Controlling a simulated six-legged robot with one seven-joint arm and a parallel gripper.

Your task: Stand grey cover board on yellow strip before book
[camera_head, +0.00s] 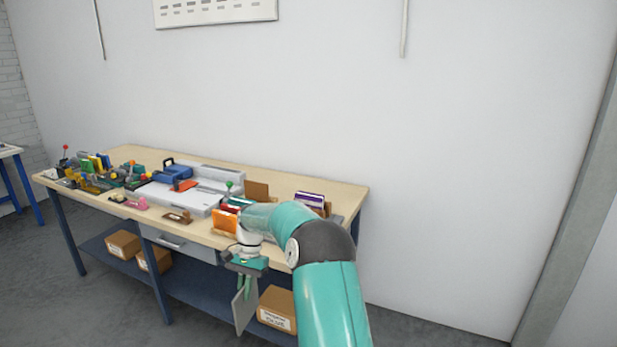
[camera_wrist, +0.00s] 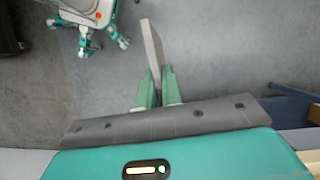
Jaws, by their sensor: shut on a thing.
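My gripper (camera_head: 245,282) is shut on the grey cover board (camera_head: 243,308) and holds it upright in the air, in front of the bench's front edge and below its top. In the wrist view, the gripper's green fingers (camera_wrist: 158,92) pinch the board (camera_wrist: 153,48), which is seen nearly edge-on. Orange (camera_head: 226,221) and purple (camera_head: 310,199) book-like items stand on the right part of the bench. I cannot tell which one is the book. I cannot make out the yellow strip; my arm hides part of the bench's right end.
The wooden bench (camera_head: 345,188) is crowded at left with small tools and coloured items. A large grey machine (camera_head: 185,196) fills its middle. Cardboard boxes (camera_head: 277,309) sit on the lower shelf, one close behind the held board. The floor in front is clear.

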